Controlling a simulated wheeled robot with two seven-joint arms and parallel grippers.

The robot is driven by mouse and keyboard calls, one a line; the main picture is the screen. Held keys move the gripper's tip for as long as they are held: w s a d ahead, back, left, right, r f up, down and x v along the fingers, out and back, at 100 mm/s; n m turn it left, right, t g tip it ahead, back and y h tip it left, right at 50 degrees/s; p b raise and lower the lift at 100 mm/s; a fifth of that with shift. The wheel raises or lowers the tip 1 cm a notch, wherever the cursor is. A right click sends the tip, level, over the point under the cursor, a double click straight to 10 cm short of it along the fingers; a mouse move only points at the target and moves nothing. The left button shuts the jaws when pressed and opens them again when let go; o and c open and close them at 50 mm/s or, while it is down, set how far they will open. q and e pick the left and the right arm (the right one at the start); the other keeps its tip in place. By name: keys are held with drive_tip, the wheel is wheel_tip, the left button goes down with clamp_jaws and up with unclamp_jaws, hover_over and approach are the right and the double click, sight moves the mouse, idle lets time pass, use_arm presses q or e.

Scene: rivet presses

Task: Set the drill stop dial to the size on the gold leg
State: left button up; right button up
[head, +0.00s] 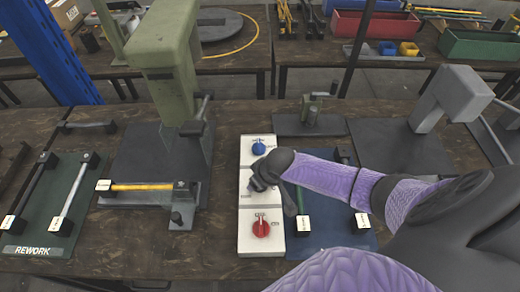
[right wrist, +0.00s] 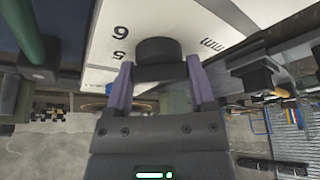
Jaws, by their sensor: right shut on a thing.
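The gold leg (head: 140,187) lies across the green press at the left, with a white tag (head: 104,185) at its left end, too small to read. A white panel (head: 247,208) stands at the centre, with a blue knob (head: 258,147) at the back and a red knob (head: 261,228) at the front. My right gripper (head: 262,179) is over the panel's middle and hides the dial there in the head view. In the right wrist view my right gripper (right wrist: 160,72) is shut on a dark dial (right wrist: 158,50); "5", "6" and "mm" show around it. My left gripper is out of view.
A green rework mat (head: 52,205) with a dark and a silver leg lies at the left. A blue mat (head: 333,236) with tagged legs lies right of the panel, partly under my right arm. A grey press (head: 444,97) stands at the right. Bins (head: 375,24) stand on the back bench.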

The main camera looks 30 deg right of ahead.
drive_tip(key=o, duration=1.2)
drive_tip(key=p+v, duration=0.5)
drive_tip(key=v, duration=0.5)
drive_tip(key=shift+f, duration=0.1)
